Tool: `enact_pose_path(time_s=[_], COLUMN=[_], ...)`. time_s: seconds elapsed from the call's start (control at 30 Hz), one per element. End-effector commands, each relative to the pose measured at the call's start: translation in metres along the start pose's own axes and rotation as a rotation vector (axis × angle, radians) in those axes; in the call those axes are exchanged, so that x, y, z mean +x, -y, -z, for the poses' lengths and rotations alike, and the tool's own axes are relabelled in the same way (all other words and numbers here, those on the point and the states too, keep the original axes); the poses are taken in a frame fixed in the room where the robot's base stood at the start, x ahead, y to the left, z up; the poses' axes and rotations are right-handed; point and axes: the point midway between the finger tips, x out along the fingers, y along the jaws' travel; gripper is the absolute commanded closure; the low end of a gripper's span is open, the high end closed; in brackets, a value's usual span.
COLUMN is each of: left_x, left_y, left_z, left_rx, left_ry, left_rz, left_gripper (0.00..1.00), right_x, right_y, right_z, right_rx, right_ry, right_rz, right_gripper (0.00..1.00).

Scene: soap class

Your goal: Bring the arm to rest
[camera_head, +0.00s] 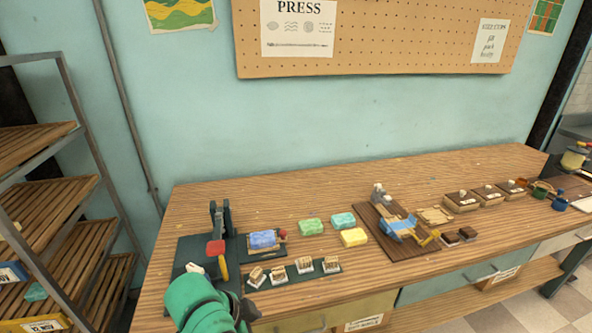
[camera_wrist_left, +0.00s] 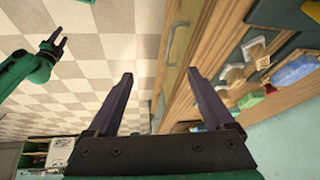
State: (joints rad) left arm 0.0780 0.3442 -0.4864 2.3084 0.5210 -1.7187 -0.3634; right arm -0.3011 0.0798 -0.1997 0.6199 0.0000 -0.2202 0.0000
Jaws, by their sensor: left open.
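My left arm, in a green sleeve, shows at the bottom of the head view, in front of the bench's left end. Its dark gripper (camera_head: 244,312) is partly hidden there by the sleeve. In the left wrist view my left gripper (camera_wrist_left: 166,82) is open, with its two fingers wide apart and nothing between them. It hangs over the bench's front edge and the tiled floor. My right gripper (camera_wrist_left: 60,42) shows small at the upper left of the left wrist view, empty, with its fingers apart, above the floor.
The wooden bench (camera_head: 400,170) carries a press (camera_head: 216,235), a blue soap bar (camera_head: 262,240), several stamps (camera_head: 304,265), loose green and yellow bars (camera_head: 353,237) and a cutting board (camera_head: 400,255). A slatted rack (camera_head: 40,200) stands left. Floor before the bench is clear.

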Motion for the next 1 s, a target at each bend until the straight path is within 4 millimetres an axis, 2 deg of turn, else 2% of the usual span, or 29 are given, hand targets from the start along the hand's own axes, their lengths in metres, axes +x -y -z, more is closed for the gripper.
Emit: enact_pose_path(time_s=[0.1,0.2,0.5,0.6,0.77,0.87,1.0], left_x=[0.004,0.002,-0.017,0.021,0.079,0.118,0.18], left_y=[-0.003,-0.004,-0.025,-0.02,-0.024,-0.033,-0.061], left_z=[-0.044,-0.083,-0.199,-0.208,-0.234,-0.256,-0.303], left_rx=[-0.289,-0.49,-0.919,-0.908,-0.905,-0.904,-0.903], left_ry=[0.006,0.038,0.201,0.211,0.235,0.253,0.289], left_rz=[0.064,0.128,0.327,0.311,0.292,0.278,0.253], left_gripper=[0.14,0.14,0.14,0.14,0.14,0.14,0.14], right_x=[0.0,0.0,0.0,0.0,0.0,0.0,0.0], right_y=[-0.001,-0.001,-0.001,-0.001,-0.001,-0.001,-0.001], right_z=[0.0,0.0,0.0,0.001,0.001,0.001,0.001], right_rx=[0.0,0.0,0.0,-0.001,-0.001,-0.001,-0.001], right_ry=[0.0,0.001,0.0,-0.001,-0.001,-0.001,-0.001], right_rz=[-0.001,-0.002,-0.002,-0.002,-0.001,-0.001,-0.001], right_gripper=[0.5,0.5,0.5,0.5,0.5,0.5,0.5])
